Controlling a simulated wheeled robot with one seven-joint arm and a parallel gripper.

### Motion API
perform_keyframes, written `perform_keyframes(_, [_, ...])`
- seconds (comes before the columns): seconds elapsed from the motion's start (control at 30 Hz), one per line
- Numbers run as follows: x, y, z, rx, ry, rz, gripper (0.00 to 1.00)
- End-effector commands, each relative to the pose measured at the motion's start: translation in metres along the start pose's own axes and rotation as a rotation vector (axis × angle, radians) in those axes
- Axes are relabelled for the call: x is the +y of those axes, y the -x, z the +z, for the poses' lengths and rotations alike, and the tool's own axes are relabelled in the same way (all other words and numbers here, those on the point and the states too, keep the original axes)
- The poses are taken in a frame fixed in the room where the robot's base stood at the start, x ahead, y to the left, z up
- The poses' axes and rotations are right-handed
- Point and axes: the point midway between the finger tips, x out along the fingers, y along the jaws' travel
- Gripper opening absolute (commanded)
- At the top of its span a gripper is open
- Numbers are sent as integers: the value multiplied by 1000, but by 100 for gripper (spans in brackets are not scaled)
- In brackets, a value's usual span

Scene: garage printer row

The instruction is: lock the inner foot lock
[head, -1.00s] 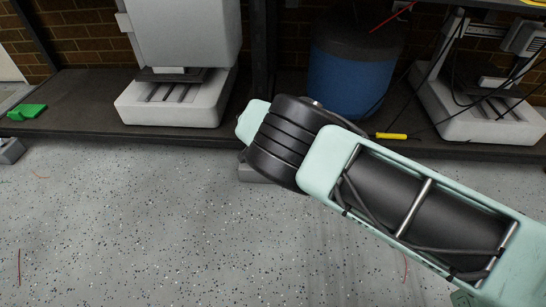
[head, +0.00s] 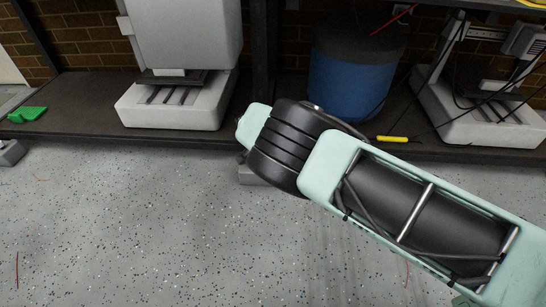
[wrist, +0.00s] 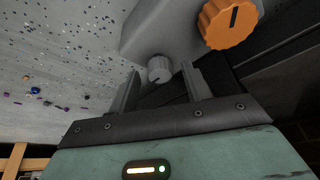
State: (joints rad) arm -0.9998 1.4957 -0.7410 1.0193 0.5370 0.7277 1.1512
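In the wrist view, my gripper (wrist: 160,88) has its two dark fingers apart with nothing held between them. A small grey knob (wrist: 159,68) with a dark mark shows just beyond and between the fingertips; I cannot tell whether they touch it. It sits on a light grey block-like foot (wrist: 155,30). A larger orange ribbed knob (wrist: 228,22) with a black line is on the same foot, to the right.
A dark low shelf (head: 90,120) runs along the brick wall, carrying grey-white machines (head: 170,108), a blue drum (head: 350,85), a yellow-handled tool (head: 392,139) and a green object (head: 27,114). Another grey foot (head: 10,152) stands at far left. The speckled floor (head: 150,230) is mostly clear.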

Motion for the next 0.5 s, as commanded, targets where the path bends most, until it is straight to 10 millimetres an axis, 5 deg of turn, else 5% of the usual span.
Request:
perform_keyframes(0.17, [-1, 12, -2, 1, 0, -2, 49])
perform_keyframes(0.5, [-1, 81, -2, -1, 1, -3, 49])
